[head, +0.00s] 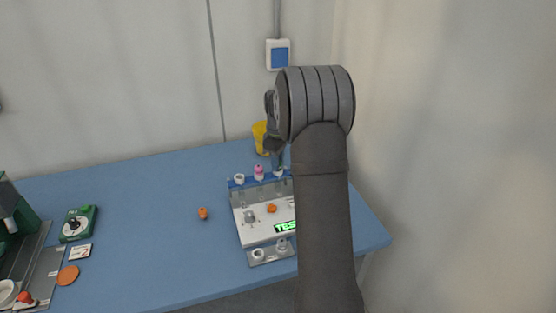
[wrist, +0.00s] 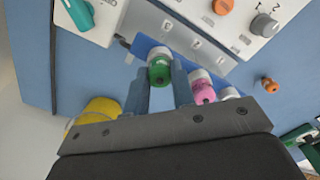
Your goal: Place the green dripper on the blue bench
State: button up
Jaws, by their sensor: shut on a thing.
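The green dripper (wrist: 158,72) has a green top and a white body. In the wrist view it sits between the two fingers of my gripper (wrist: 160,82), which is shut on it. It is over the end of a blue rack strip (wrist: 143,45); I cannot tell whether it is seated or lifted clear. In the head view my arm hides much of the gripper (head: 275,150) and the dripper. The blue bench (head: 150,215) spreads below and to the left.
A pink dripper (head: 259,172) and a white-topped one (head: 239,179) stand in the rack on the white test device (head: 262,215). A yellow cup (head: 260,137) is behind. An orange dripper (head: 203,213) and green box (head: 78,223) stand left. Bench between is clear.

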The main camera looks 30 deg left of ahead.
jog(key=shift+f, duration=0.2)
jog(key=o, duration=1)
jog(key=shift+c, duration=0.2)
jog(key=shift+r, duration=0.1)
notch_tip(320, 180, up, 17)
jog(key=shift+s+d+f, duration=0.2)
jog(key=shift+s, duration=0.2)
jog(key=shift+o, duration=0.4)
jog(key=shift+r, duration=0.35)
